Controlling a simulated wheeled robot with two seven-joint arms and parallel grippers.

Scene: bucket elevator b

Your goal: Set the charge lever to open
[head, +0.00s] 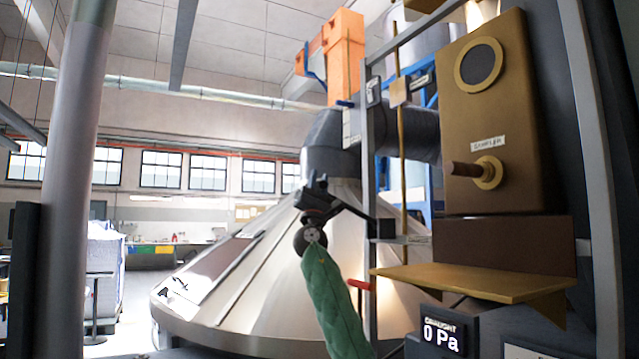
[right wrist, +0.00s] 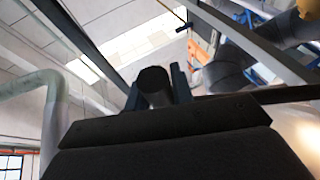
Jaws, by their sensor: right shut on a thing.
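My right gripper (head: 317,188) is raised in front of the silver cone, at the end of my green-sleeved arm. In the right wrist view its two dark fingers stand on either side of a dark round-ended grip (right wrist: 154,84), and it is shut on this. In the head view a dark bar (head: 356,215) runs from the gripper to a black box on the grey post; it looks like the charge lever, though no label for it is readable. The fingers hide the grip in the head view. My left gripper is not in view.
A brown panel marked SAMPLER (head: 487,110) with a brass knob stands at the right, above a tan shelf (head: 470,279). A small display (head: 444,332) reads 0 Pa. A red handle (head: 359,284) is below the lever. The large silver cone (head: 235,300) fills the middle.

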